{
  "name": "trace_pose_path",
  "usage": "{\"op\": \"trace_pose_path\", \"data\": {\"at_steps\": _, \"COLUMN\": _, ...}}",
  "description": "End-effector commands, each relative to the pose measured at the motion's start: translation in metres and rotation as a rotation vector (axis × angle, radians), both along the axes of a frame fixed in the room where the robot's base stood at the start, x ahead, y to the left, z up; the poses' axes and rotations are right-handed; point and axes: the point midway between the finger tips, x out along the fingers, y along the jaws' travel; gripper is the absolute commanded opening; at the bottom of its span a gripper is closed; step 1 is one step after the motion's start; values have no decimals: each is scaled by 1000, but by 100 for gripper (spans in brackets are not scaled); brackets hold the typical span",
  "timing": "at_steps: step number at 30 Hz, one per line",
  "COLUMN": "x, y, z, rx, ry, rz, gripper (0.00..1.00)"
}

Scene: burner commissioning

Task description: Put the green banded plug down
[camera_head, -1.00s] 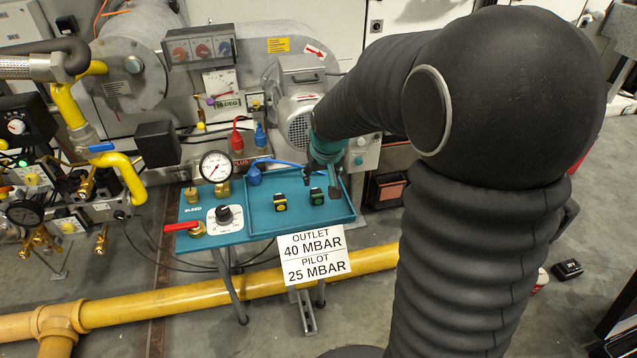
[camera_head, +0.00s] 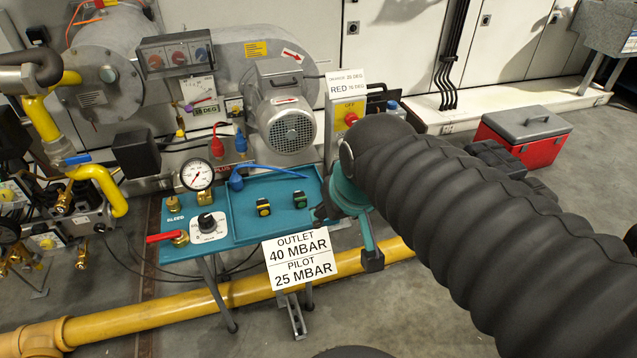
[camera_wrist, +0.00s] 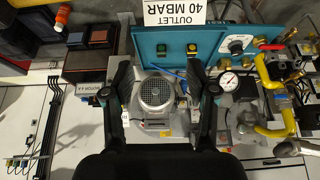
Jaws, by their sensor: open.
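The green banded plug (camera_head: 299,199) is a small dark block with a green band. It stands in the teal tray (camera_head: 250,237), at the right of the tray floor, beside a similar yellow-banded plug (camera_head: 263,207). In the wrist view the green plug (camera_wrist: 161,49) shows beyond my fingertips, with the yellow one (camera_wrist: 192,49) to its right. My gripper (camera_head: 345,238) is at the tray's right front corner, clear of both plugs. Its two fingers stand wide apart in the wrist view (camera_wrist: 160,70), with nothing between them.
The gauge (camera_head: 196,176), dial (camera_head: 207,223) and red-handled valve (camera_head: 168,237) fill the bench's left part. A grey motor (camera_head: 285,125) stands behind. A yellow pipe (camera_head: 255,288) runs low in front. A red box (camera_head: 523,137) sits at right.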

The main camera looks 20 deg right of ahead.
Motion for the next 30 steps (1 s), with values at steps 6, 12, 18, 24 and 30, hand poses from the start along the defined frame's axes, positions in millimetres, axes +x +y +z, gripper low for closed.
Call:
{"op": "trace_pose_path", "data": {"at_steps": 6, "x": -37, "y": 1, "z": 0, "rx": 0, "ry": -16, "rz": -1, "gripper": 57}}
{"op": "trace_pose_path", "data": {"at_steps": 12, "x": -43, "y": 1, "z": -2, "rx": 0, "ry": -16, "rz": -1, "gripper": 57}}
{"op": "trace_pose_path", "data": {"at_steps": 18, "x": -43, "y": 1, "z": -2, "rx": 0, "ry": -16, "rz": -1, "gripper": 57}}
{"op": "trace_pose_path", "data": {"at_steps": 24, "x": -43, "y": 1, "z": -2, "rx": 0, "ry": -16, "rz": -1, "gripper": 57}}
{"op": "trace_pose_path", "data": {"at_steps": 30, "x": -43, "y": 1, "z": -2, "rx": 0, "ry": -16, "rz": -1, "gripper": 57}}
